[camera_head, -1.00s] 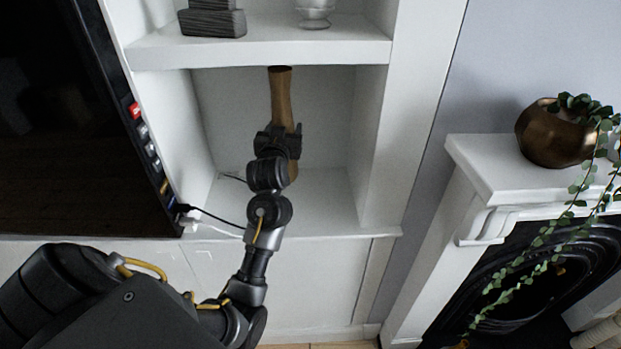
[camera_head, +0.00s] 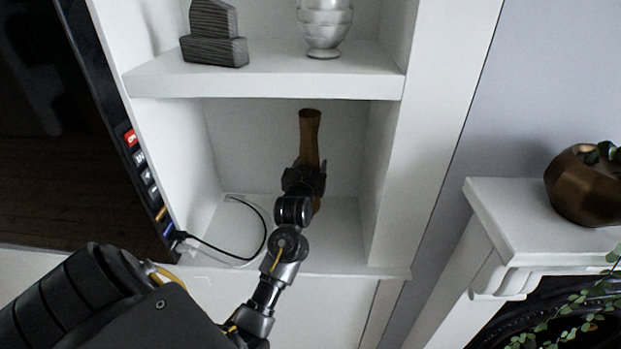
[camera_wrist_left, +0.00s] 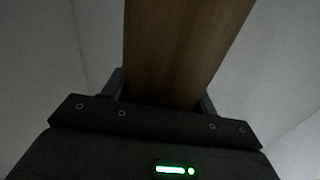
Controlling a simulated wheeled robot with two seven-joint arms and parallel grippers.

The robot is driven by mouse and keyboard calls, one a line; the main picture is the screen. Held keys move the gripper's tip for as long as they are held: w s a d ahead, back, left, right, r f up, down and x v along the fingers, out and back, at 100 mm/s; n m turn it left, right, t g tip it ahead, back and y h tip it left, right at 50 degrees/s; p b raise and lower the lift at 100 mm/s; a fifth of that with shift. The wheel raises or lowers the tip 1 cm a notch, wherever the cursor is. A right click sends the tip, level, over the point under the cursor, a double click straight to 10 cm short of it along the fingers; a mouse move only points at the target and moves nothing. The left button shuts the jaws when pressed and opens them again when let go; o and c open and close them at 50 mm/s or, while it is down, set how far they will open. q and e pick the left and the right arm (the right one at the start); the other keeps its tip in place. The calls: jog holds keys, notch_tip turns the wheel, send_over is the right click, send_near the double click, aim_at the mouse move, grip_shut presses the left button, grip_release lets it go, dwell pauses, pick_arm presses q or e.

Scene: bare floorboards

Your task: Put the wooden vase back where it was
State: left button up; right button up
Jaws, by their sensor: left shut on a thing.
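The wooden vase (camera_head: 310,135) is tall, slim and brown, and stands upright or nearly so inside the lower white shelf compartment. My left gripper (camera_head: 305,176) reaches in from the front and is shut on the vase around its middle. The gripper and wrist hide part of the vase's lower half, and I cannot tell whether its base touches the shelf floor (camera_head: 343,245). In the left wrist view the vase (camera_wrist_left: 185,50) fills the space between the fingers (camera_wrist_left: 160,95). My right gripper is not in view.
The shelf above (camera_head: 265,84) holds a grey stacked ornament (camera_head: 214,50) and a silver ribbed vase (camera_head: 324,25). A black cable (camera_head: 262,225) lies at the compartment's left. A dark TV (camera_head: 60,130) stands left; a mantel with a bronze planter (camera_head: 585,185) stands right.

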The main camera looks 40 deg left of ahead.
pick_arm(q)
notch_tip(320, 180, down, 4)
jog(key=shift+s+r, duration=0.1)
jog(key=shift+r, duration=0.1)
dwell(0.3)
jog(key=o, duration=1.3)
jog(key=shift+f, duration=0.15)
jog(key=shift+o, duration=0.2)
